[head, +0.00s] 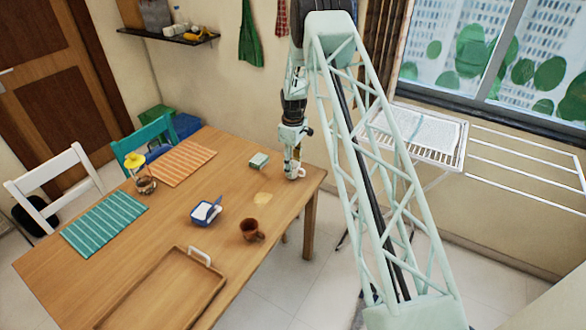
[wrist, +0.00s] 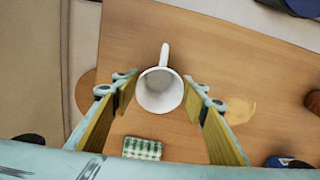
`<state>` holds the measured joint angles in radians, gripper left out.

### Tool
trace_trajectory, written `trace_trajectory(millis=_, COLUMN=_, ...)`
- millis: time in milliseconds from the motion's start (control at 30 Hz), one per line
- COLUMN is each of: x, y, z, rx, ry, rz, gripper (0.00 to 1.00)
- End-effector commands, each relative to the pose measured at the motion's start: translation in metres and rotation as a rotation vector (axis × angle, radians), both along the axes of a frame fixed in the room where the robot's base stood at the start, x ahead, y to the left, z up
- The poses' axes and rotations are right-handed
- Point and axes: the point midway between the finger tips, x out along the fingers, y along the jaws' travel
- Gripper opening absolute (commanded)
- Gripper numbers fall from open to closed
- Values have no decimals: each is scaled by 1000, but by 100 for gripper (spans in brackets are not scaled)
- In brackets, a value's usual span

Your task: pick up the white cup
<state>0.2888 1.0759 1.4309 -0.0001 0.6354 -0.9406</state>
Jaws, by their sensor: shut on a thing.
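The white cup (wrist: 146,93) lies between the two fingers of my gripper (wrist: 162,96) in the wrist view, its open mouth facing the camera and its handle pointing away. My gripper is shut on the cup, one finger on each side. In the head view my gripper (head: 292,165) points down at the far right corner of the table, and a small part of the white cup (head: 300,173) shows beside its tip. The fingers hide most of the cup there. I cannot tell whether its base touches the table.
A pale patch (head: 262,198), a brown mug (head: 251,230), a blue dish (head: 205,212) and a wooden tray (head: 165,290) are nearer. Placemats and a flower pot (head: 146,184) are farther left.

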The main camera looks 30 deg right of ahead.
Motion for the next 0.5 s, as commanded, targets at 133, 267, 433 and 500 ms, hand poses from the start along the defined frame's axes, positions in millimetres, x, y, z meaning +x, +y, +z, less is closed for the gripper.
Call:
trace_trajectory(millis=133, x=0, y=0, z=9, rx=0, ry=-1, rz=0, gripper=28)
trace_trajectory(millis=267, x=1, y=0, z=19, rx=-1, ry=-2, rz=0, gripper=28)
trace_trajectory(millis=433, x=-1, y=1, z=31, rx=0, ry=0, rz=0, gripper=28)
trace_trajectory(millis=500, x=-6, y=4, z=30, rx=0, ry=0, rz=0, gripper=28)
